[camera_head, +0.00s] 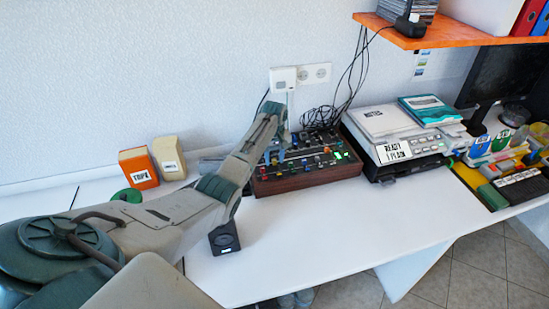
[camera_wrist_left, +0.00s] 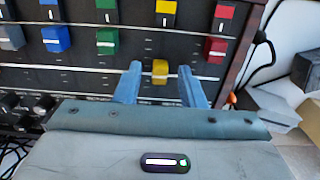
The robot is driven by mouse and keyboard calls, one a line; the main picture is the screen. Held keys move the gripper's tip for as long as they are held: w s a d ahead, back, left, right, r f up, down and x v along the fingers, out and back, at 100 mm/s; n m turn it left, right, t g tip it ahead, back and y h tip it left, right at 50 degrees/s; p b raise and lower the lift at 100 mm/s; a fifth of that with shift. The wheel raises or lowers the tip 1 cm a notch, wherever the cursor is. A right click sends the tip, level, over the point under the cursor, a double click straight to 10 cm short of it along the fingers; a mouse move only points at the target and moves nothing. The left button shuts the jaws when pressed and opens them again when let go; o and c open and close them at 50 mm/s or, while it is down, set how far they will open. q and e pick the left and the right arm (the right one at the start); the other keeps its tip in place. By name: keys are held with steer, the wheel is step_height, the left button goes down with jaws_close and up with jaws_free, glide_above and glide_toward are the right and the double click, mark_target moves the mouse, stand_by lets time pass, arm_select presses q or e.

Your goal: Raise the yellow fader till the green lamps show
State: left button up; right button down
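The mixer (camera_head: 310,178) is a dark panel with wooden sides near the wall, partly hidden by my left arm in the head view. My left gripper (camera_wrist_left: 160,68) is open, one blue finger on each side of the yellow fader, with gaps showing. Whether the fingers touch the panel I cannot tell. Green lights (camera_head: 338,155) glow at the mixer's right. My right gripper is not in view.
A printer (camera_head: 400,150) with papers stands right of the mixer. Black cables (camera_head: 320,117) lie behind it. A small black box (camera_head: 224,238) sits in front, left. An orange box (camera_head: 138,168) and a cream box (camera_head: 169,158) stand left. The front table (camera_head: 330,225) is clear.

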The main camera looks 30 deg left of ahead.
mark_target(275, 160)
arm_select(q)
step_height(275, 160, up, 11)
steer(key=b, duration=0.1)
steer(key=shift+b, duration=0.4)
steer(key=shift+f, duration=0.1)
stand_by(0.3)
